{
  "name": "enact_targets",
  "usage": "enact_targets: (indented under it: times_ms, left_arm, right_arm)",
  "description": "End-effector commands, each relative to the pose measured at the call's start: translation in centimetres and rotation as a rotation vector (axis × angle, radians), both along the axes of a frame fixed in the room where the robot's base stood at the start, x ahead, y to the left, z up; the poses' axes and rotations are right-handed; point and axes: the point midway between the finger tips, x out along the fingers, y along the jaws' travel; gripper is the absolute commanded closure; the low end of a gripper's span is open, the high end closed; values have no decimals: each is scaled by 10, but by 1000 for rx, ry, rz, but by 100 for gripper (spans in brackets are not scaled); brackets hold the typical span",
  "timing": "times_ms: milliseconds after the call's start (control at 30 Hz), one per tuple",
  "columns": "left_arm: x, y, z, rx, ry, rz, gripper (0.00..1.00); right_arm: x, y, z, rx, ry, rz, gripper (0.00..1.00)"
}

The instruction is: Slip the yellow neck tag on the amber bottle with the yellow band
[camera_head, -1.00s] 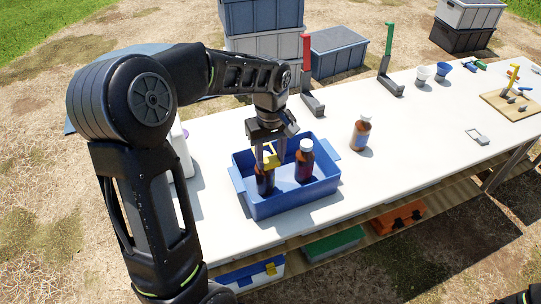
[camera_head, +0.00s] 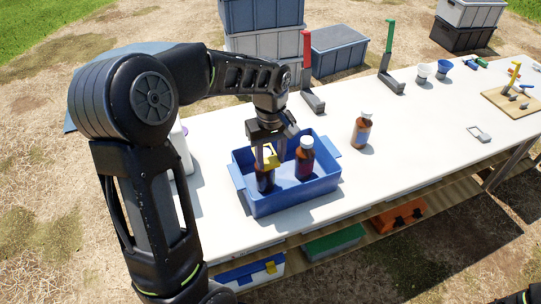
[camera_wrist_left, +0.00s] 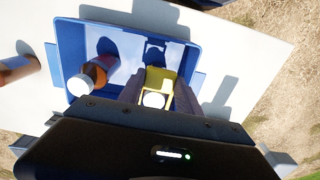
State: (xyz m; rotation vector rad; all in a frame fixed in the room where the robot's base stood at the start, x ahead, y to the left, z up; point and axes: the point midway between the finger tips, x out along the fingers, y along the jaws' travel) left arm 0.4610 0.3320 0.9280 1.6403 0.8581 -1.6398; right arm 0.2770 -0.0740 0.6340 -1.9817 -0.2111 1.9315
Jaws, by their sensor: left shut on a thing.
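My left gripper (camera_head: 266,158) is shut on the yellow neck tag (camera_wrist_left: 160,80), just above a dark bottle (camera_head: 265,182) in the left part of the blue bin (camera_head: 282,203). In the left wrist view the tag lies between the fingers (camera_wrist_left: 158,92), with the bottle's white cap (camera_wrist_left: 153,100) within its outline. I cannot tell whether the tag is around the neck or only over the cap. The gripper hides this bottle's upper part, and I cannot make out its band. A second amber bottle (camera_head: 304,163) with a white cap stands upright to the right in the bin.
A third amber bottle (camera_head: 362,130) stands on the white table (camera_head: 400,150) right of the bin. A red-handled stand (camera_head: 309,75) and a green-handled stand (camera_head: 388,60) are at the back edge. A pegged wooden board (camera_head: 515,105) is far right. The table's front middle is clear.

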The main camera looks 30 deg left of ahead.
Motion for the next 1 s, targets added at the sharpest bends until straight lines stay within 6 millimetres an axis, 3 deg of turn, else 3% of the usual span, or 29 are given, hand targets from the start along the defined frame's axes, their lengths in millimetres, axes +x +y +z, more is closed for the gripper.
enact_targets:
  times_ms: [600, 1000]
  left_arm:
    - [0, 0, -20, 0, 1, -1, 82]
    - [0, 0, -22, 0, 1, 0, 82]
  right_arm:
    - [0, 0, -15, 0, 0, 0, 64]
    - [0, 0, -16, 0, 0, 0, 64]
